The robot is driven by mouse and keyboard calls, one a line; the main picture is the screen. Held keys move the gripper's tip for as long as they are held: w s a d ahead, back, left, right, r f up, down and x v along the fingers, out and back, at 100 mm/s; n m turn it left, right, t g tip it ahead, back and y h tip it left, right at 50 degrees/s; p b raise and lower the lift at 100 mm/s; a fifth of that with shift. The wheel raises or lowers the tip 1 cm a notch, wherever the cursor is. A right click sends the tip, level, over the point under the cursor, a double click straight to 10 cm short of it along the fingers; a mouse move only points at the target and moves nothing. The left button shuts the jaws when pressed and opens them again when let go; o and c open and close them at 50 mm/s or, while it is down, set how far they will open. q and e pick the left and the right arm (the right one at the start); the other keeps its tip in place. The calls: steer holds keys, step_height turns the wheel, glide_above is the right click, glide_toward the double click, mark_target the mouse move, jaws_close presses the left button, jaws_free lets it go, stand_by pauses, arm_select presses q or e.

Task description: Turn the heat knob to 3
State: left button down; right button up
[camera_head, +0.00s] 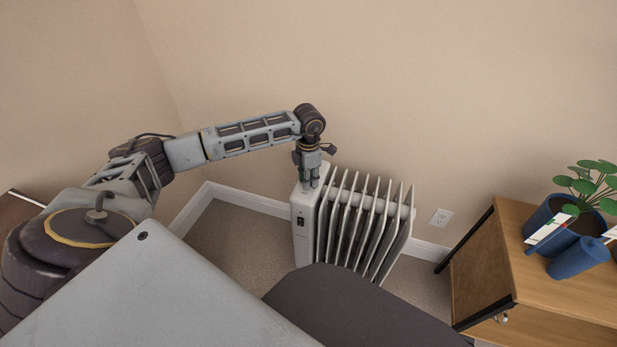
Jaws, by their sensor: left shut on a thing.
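A white oil-filled heater (303,242) with several upright fins stands on the floor near the back wall. Its narrow control end faces me and carries a small dark switch (300,222). My left gripper (310,184) comes down from above onto the top of the control end, with its fingers closed there. The heat knob is hidden between the fingers, so its setting cannot be read. My right gripper is not in view.
A wooden cabinet (545,270) with a black metal frame stands to the right. A wall outlet (441,217) is right of the heater. Carpet (235,237) left of the heater is clear.

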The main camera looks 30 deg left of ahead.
arm_select(q)
steer(key=shift+m, duration=1.7)
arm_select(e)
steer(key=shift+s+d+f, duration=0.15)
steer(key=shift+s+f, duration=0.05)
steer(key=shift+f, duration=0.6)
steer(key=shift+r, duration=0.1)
arm_select(q)
steer(key=c, duration=1.2)
jaws_free()
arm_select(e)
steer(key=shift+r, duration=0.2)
arm_select(q)
steer(key=shift+o, duration=0.2)
step_height(320, 180, up, 12)
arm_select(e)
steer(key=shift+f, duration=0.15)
